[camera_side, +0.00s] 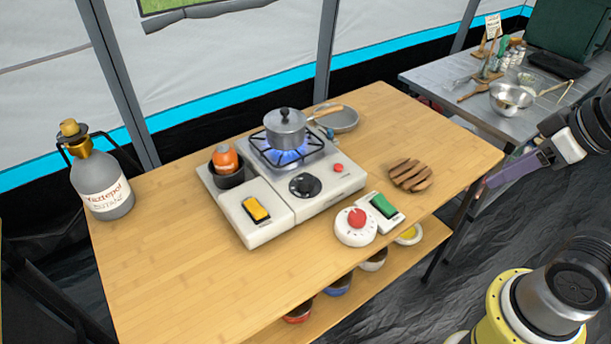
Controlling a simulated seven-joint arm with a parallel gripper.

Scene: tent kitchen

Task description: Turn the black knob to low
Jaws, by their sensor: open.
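The black knob (305,185) is a round dial on the front panel of the white camp stove (335,197). Its markings are too small to read, so I cannot tell its setting. A blue flame (288,156) burns under a lidded grey pot (285,133) on the stove's burner. My gripper (492,181) is open at the right, beyond the table's right edge. It is well apart from the knob, and its fingers point left. Nothing shows between them.
A red button (338,168) is near the knob. A white dial with a red knob (356,225) and a green switch (384,206) stand in front. Brown slices (410,174) lie right. A yellow switch (256,209) is left. The wooden table's (170,270) front left is clear.

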